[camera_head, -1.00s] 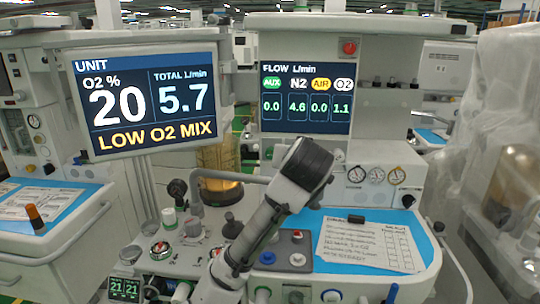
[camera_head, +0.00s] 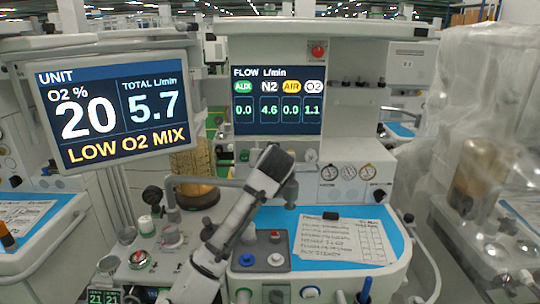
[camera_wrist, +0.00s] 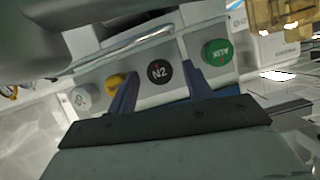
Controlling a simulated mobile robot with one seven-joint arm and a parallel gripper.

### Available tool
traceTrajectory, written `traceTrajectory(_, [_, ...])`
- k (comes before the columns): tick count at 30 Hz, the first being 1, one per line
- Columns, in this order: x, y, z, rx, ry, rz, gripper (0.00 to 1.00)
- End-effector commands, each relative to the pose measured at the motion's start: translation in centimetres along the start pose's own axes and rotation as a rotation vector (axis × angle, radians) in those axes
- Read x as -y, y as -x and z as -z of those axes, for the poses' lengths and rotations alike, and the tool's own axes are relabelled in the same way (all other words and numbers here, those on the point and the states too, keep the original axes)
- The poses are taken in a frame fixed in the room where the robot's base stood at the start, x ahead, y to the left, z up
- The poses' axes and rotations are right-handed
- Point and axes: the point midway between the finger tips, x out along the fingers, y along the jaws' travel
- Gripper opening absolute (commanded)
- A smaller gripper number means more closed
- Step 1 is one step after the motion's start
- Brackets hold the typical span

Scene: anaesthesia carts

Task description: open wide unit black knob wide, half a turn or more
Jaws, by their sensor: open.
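The black knob marked N2 (camera_wrist: 158,72) sits on the unit's front panel in the wrist view, between a green AUX knob (camera_wrist: 217,52) and a yellow knob (camera_wrist: 116,82). My gripper (camera_wrist: 157,60) is open, with one dark finger on each side of the N2 knob. I cannot tell whether either finger touches it. The flow display (camera_head: 277,101) there reads N2 4.6 and O2 1.1, with AUX and AIR at 0.0.
A white knob (camera_wrist: 82,97) lies beyond the yellow one. A large monitor (camera_head: 118,107) shows O2 20 and LOW O2 MIX. Below the knobs is a blue worktop (camera_head: 275,219) with a paper sheet (camera_head: 343,240). A plastic-covered machine (camera_head: 480,160) stands at right.

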Motion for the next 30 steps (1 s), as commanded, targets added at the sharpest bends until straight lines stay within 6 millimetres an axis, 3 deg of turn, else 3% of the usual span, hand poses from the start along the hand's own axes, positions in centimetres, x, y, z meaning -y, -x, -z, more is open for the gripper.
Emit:
traceTrajectory(10, [-0.02, -0.41, -0.03, 0.000, 0.000, 0.000, 0.51])
traceTrajectory(20, [-0.01, -0.39, -0.03, 0.000, 0.000, 0.000, 0.07])
traceTrajectory(30, [-0.06, -0.41, -0.08, 0.002, 0.047, -0.022, 0.06])
